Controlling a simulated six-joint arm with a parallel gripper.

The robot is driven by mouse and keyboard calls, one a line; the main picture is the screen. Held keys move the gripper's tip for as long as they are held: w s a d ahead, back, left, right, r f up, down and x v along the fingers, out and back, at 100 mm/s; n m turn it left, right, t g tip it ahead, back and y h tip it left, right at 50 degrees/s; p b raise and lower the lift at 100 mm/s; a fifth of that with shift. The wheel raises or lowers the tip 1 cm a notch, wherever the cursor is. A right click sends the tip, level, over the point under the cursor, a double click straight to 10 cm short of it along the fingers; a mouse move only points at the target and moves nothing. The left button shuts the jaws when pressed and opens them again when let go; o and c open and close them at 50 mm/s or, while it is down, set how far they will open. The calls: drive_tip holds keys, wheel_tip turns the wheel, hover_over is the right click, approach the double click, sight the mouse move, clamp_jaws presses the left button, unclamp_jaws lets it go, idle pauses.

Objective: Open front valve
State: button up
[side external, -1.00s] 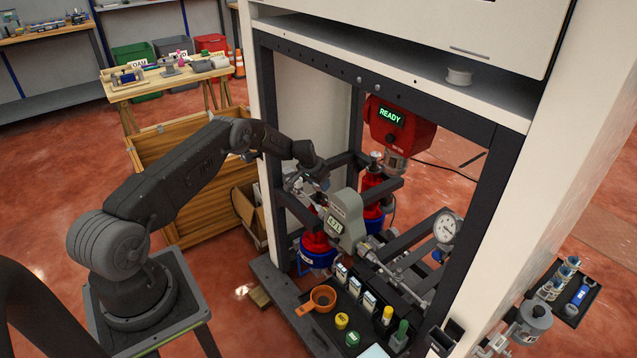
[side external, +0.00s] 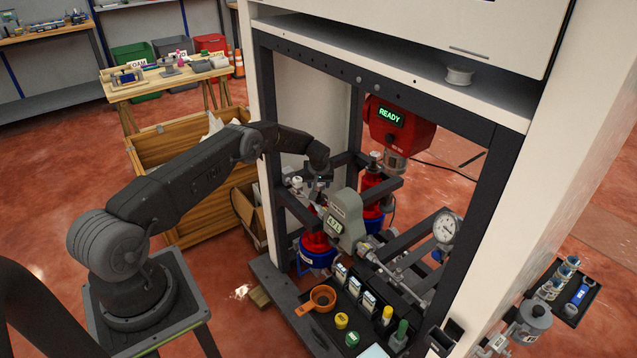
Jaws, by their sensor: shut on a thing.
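The front red cylinder (side external: 316,243) stands upright in a blue base (side external: 317,258) inside the dark frame. The front valve is at its top, mostly hidden by my gripper (side external: 319,190) and the grey display unit. My gripper points down over this spot. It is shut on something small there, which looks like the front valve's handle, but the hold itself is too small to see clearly. A second red cylinder (side external: 372,187) stands farther back.
Dark frame bars (side external: 296,212) and a white left post surround my wrist closely. A red unit reading READY (side external: 399,127) hangs behind. A pressure gauge (side external: 447,227) is to the right. An orange cup (side external: 322,298) and several small bottles stand in front.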

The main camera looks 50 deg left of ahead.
drive_tip(key=shift+n, duration=0.4)
drive_tip(key=o, duration=0.9)
drive_tip(key=v, duration=1.4)
drive_tip(key=shift+w, duration=0.1)
